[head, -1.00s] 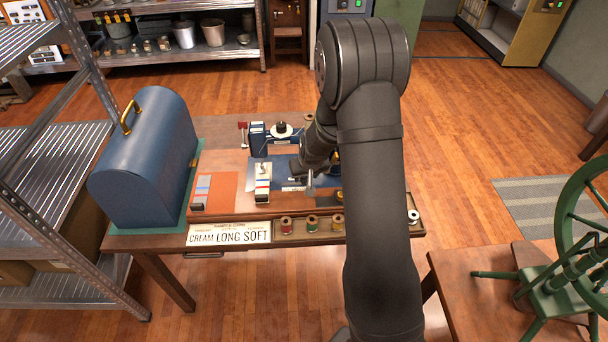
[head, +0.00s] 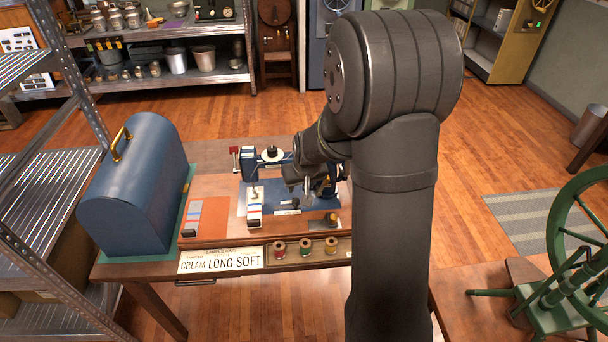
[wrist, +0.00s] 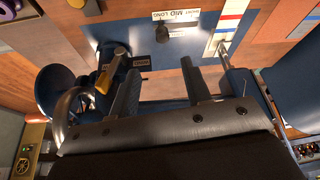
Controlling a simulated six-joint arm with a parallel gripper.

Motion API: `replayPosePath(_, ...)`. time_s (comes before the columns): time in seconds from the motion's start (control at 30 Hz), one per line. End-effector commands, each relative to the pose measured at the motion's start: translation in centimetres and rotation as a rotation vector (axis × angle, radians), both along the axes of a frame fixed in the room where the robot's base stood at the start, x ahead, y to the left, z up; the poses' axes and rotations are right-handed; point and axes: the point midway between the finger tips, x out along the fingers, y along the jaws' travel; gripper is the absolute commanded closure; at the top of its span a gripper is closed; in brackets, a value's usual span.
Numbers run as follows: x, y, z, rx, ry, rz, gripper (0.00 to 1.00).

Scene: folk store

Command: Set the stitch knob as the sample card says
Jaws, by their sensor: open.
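The sample card (head: 220,261) hangs at the table's front edge and reads CREAM LONG SOFT. The stitch knob (head: 290,203) is a small black knob on the blue sewing machine bed (head: 262,196). In the head view my gripper (head: 306,188) is above and just right of the knob, partly hidden by my arm.
The sewing machine's white disc (head: 272,154) and a striped colour slider (head: 254,207) stand close left. A brass-tipped lever (wrist: 103,82) is close beside one finger. Several thread spools (head: 305,247) sit in the front tray. A blue domed case (head: 140,185) fills the table's left.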

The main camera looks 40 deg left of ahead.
Motion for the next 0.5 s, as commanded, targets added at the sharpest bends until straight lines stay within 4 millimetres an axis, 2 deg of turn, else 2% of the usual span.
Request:
replayPosePath(0.1,-0.4,-0.7,2.1,0.002,-0.002,0.000,0.56)
replayPosePath(0.23,-0.8,-1.3,3.9,0.002,-0.003,0.001,0.56)
replayPosePath(0.5,-1.3,-2.0,5.7,-0.001,0.000,0.000,0.56)
